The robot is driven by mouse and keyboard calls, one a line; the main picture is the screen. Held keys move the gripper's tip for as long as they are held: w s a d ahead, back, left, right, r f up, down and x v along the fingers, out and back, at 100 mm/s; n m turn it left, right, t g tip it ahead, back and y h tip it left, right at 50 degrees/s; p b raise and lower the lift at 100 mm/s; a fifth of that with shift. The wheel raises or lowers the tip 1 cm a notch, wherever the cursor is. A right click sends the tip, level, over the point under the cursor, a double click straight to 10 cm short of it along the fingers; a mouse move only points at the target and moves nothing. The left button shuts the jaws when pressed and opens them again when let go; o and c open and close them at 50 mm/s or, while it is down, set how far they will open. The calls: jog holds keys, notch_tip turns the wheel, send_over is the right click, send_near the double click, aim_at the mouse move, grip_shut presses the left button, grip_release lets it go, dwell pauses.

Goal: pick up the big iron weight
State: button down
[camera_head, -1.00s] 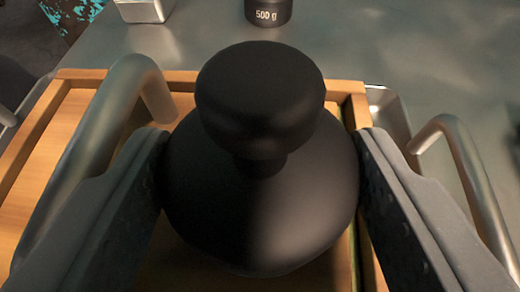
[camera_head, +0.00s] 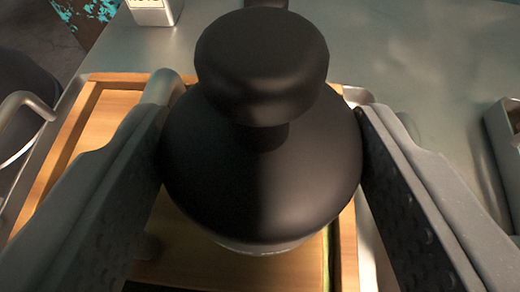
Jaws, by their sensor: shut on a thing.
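The big iron weight (camera_head: 262,185) is black, with a round knob on top and a wide rounded body. It fills the middle of the head camera view, upright. My gripper (camera_head: 260,150) is shut on the weight's body, with one grey finger pressed against its left side and one against its right. The weight hides part of the wooden tray (camera_head: 115,115) below and behind it. Its base is only partly visible, with a pale band at its lower edge.
The tray lies on a grey metal counter (camera_head: 420,75). A small white and metal block (camera_head: 153,12) stands at the back left. A dark object (camera_head: 266,3) shows behind the knob. Metal handles (camera_head: 25,100) lie at the left, and a metal box (camera_head: 505,150) is at the right edge.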

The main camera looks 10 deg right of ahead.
jog(key=s+r+p, duration=0.2)
jog(key=s, duration=1.1)
jog(key=s+a+f+n+y, duration=0.1)
jog(key=a+f+y, duration=0.1)
jog(key=a+f, duration=0.2)
jog(key=shift+a+f+n, duration=0.15)
jog(key=shift+f+n, duration=0.25)
jog(key=shift+f, duration=0.15)
